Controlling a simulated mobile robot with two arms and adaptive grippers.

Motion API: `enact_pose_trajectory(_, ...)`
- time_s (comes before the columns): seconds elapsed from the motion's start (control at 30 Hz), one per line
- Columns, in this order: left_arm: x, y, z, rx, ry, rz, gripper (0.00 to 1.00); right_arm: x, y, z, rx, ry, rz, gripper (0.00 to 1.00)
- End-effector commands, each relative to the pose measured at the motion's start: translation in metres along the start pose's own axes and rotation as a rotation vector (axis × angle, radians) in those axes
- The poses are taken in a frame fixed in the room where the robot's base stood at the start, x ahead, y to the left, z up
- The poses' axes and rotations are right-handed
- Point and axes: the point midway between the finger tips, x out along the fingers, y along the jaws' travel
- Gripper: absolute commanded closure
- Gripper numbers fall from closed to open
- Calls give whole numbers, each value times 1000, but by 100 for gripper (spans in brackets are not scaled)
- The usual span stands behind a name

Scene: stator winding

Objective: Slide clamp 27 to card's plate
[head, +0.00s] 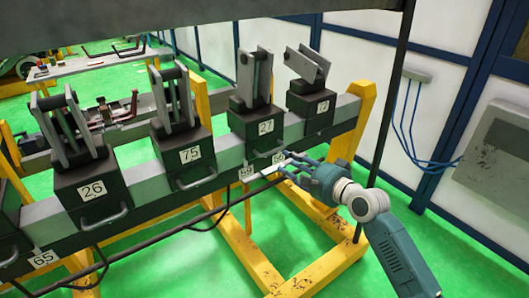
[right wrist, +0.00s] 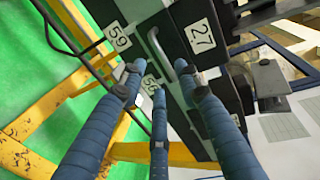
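Clamp 27 (head: 266,122) is a dark block with two upright grey jaw plates, seated on the grey rail. Its label (right wrist: 200,37) and pale front handle (right wrist: 160,47) show in the right wrist view. Small numbered plates sit at the rail's lower edge: card 59 (head: 246,173) below clamp 27, and another card (head: 278,157) to its right, partly hidden by a finger in the right wrist view. My right gripper (head: 284,167) is in front of the lower part of clamp 27, its blue fingers spread apart near the handle. Contact cannot be told. My left gripper is not in view.
Clamp 75 (head: 183,155) and clamp 26 (head: 92,190) stand left of clamp 27, with a gap between 75 and 27. Another clamp (head: 308,103) stands close on its right. Card 65 (head: 44,259) is at far left. A yellow frame (head: 255,258) supports the rail.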

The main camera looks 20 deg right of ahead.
Motion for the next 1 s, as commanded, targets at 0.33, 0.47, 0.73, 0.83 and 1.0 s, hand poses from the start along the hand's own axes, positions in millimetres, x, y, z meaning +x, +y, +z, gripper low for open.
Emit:
enact_pose_trajectory(0.33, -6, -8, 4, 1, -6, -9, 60, 60, 0, 0, 1, 1, 1, 67)
enact_pose_trajectory(0.47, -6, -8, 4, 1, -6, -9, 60, 81, 0, 0, 0, 1, 1, 67)
enact_pose_trajectory(0.73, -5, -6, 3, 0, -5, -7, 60, 103, 2, 0, -1, 1, 3, 67)
enact_pose_trajectory(0.83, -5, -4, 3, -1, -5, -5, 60, 104, 2, 0, -2, 2, 2, 67)
enact_pose_trajectory(1.0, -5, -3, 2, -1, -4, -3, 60, 104, 2, 0, -2, 2, 2, 67)
